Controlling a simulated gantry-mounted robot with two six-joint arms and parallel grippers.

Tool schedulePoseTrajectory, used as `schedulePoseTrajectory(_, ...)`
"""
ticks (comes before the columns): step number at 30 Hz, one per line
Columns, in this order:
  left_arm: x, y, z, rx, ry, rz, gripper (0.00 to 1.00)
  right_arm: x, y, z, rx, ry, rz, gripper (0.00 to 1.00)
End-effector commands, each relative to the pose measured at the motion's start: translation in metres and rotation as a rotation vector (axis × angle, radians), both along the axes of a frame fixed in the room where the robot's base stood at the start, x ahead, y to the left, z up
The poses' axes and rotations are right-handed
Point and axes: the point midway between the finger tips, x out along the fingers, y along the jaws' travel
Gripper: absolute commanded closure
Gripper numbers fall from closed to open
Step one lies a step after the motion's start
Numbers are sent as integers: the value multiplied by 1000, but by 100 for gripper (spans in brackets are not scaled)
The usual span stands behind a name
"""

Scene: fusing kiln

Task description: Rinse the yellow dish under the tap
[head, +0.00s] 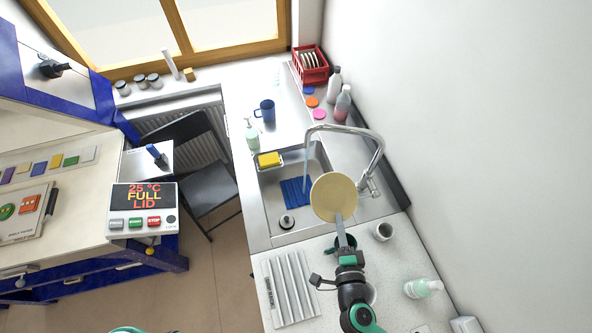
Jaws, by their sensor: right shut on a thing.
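The pale yellow dish (333,195) is held up over the right front part of the steel sink (262,205), its round face towards the camera. My right gripper (342,232) reaches up from the bottom and is shut on the dish's near edge. The tap (372,140) arches over the sink from the right. A thin bluish streak, which looks like running water, drops from its spout to the left of the dish, apart from it in the picture. My left gripper is out of view.
A yellow sponge (269,159) sits at the sink's back left corner. A blue mug (265,111) and soap bottle (252,134) stand behind the sink.

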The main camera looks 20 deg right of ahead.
Motion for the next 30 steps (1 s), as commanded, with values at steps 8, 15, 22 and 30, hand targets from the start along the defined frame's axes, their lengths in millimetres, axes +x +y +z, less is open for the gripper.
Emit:
schedulePoseTrajectory(8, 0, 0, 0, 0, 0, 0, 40, 1, 0, 1, -1, -2, 0, 100)
schedulePoseTrajectory(15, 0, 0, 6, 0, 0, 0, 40, -4, -5, 2, 0, -1, -1, 100)
schedulePoseTrajectory(22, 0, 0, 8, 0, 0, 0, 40, -8, -8, 1, 1, -1, 0, 100)
schedulePoseTrajectory(30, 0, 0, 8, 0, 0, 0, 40, -7, -7, 1, 1, -2, 1, 100)
